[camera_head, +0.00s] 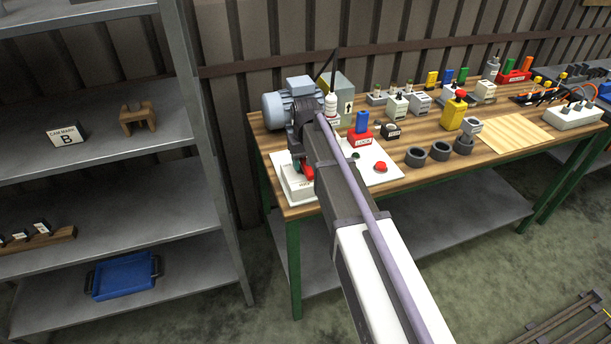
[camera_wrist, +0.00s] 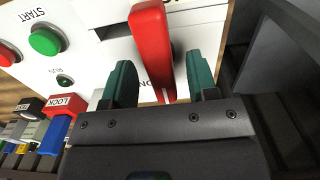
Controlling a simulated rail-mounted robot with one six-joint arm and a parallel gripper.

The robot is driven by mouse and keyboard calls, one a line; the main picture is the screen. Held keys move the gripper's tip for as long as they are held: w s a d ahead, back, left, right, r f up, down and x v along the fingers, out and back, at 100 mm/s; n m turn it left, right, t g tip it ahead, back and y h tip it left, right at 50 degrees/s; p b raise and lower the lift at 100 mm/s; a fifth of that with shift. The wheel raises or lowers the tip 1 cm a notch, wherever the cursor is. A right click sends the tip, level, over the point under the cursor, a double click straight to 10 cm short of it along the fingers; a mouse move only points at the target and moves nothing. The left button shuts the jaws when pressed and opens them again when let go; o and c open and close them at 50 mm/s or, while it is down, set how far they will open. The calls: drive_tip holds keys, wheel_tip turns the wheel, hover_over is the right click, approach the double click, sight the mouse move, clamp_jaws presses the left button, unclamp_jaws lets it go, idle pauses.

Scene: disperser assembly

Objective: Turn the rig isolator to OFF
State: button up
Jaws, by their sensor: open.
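The rig isolator's red handle (camera_wrist: 152,40) stands out from a white panel (camera_wrist: 105,52) in the wrist view. Its lower end lies by lettering that reads "ON", partly covered. My gripper (camera_wrist: 160,66) is open, with one green finger on each side of the handle and a small gap showing on both sides. In the head view my gripper (camera_head: 304,168) is low over the white isolator box (camera_head: 297,188) at the bench's near left corner. Some of the handle's red shows there, but my arm hides much of it.
A green START button (camera_wrist: 45,40), a red button (camera_wrist: 7,54) and a dark RUN lamp (camera_wrist: 65,81) sit left of the handle. A red LOCK block (camera_head: 360,139) and a grey motor (camera_head: 288,106) stand close by on the bench (camera_head: 400,146).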

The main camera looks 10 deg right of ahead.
drive_tip(key=shift+f, duration=0.2)
drive_tip(key=shift+c, duration=0.5)
drive_tip(key=c, duration=0.8)
